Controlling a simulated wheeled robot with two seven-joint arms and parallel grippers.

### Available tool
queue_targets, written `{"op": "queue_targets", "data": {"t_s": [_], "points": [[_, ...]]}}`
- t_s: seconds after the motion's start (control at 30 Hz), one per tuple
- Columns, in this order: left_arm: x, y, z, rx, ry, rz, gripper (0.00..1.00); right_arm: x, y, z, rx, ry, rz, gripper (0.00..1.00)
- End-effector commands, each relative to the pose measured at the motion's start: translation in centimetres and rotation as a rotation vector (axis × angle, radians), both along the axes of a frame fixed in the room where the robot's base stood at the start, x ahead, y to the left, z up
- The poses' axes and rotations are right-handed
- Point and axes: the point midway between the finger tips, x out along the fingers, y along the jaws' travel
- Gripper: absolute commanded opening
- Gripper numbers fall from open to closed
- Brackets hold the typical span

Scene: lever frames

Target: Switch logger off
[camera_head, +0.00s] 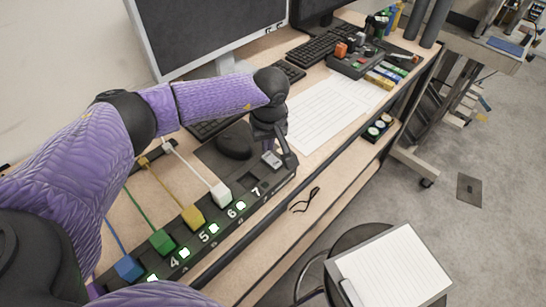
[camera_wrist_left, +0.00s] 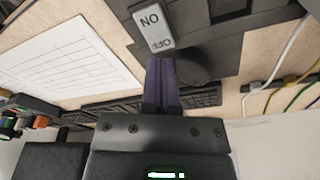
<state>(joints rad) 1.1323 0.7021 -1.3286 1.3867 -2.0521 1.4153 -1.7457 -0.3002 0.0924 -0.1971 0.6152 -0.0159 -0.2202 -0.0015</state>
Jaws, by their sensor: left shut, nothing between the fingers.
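A grey rocker switch (camera_head: 271,159) marked ON and OFF sits at the far end of a long dark power strip (camera_head: 284,181). It also shows in the left wrist view (camera_wrist_left: 153,27), with its OFF end nearer my fingers. I cannot tell which end is pressed in. No label reading "logger" is legible. My left gripper (camera_head: 275,140) is shut and empty, just by the switch. In the left wrist view its closed fingers (camera_wrist_left: 161,62) point at the OFF end; contact is unclear. My right gripper is not in view.
White (camera_head: 220,194), yellow (camera_head: 193,217), green (camera_head: 162,241) and blue (camera_head: 128,268) plugs stand in the strip beside lit green lights. A black mouse (camera_head: 234,141) lies behind it. Glasses (camera_head: 305,200) lie in front. Paper sheets (camera_head: 325,112) cover the desk to the right.

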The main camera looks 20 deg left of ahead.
Motion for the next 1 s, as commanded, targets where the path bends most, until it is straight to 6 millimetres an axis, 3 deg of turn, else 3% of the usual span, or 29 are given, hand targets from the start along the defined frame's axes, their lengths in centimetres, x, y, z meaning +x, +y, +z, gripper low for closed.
{"op": "queue_targets", "data": {"t_s": [1.0], "points": [[-0.01,0.01,-0.88,0.0,0.0,0.0,0.0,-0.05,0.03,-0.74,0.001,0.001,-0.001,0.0]]}}
